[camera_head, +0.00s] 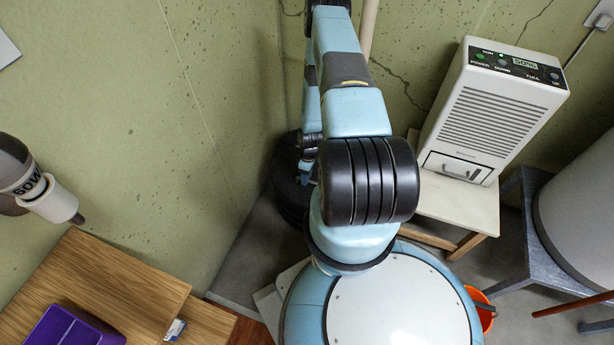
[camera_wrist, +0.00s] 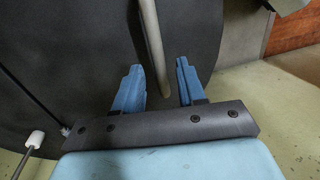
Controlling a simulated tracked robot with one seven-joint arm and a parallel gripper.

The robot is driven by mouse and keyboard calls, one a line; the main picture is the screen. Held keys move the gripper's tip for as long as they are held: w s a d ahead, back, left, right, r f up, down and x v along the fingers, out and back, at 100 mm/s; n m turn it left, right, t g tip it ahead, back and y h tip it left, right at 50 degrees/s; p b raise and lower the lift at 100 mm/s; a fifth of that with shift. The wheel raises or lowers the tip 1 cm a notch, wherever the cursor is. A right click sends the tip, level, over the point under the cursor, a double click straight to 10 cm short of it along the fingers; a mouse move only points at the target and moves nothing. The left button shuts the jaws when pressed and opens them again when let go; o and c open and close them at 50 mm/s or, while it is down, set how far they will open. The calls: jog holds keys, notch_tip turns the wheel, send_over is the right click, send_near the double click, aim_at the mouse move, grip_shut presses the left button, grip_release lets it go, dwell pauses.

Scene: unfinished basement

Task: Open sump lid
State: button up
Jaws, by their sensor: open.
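The dark round sump (camera_head: 287,185) sits on the floor in the wall corner, mostly hidden behind my arm in the head view. In the wrist view a broad black surface, seemingly the sump lid (camera_wrist: 60,60), fills the left and centre. My gripper (camera_wrist: 158,68) is open over this surface, its two blue fingers apart. I cannot tell whether either finger touches the pipe or the lid. In the head view the gripper is small and partly hidden by my arm.
A pale pipe (camera_head: 368,25) rises in the corner. A white dehumidifier (camera_head: 500,110) stands on a low wooden table (camera_head: 465,205) at right. A wooden cabinet (camera_head: 110,285) is at lower left. A thin rod with a white end (camera_wrist: 36,138) lies left of the gripper.

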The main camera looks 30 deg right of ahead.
jog(key=shift+c, duration=0.4)
grip_shut()
jog(key=shift+d, duration=0.2)
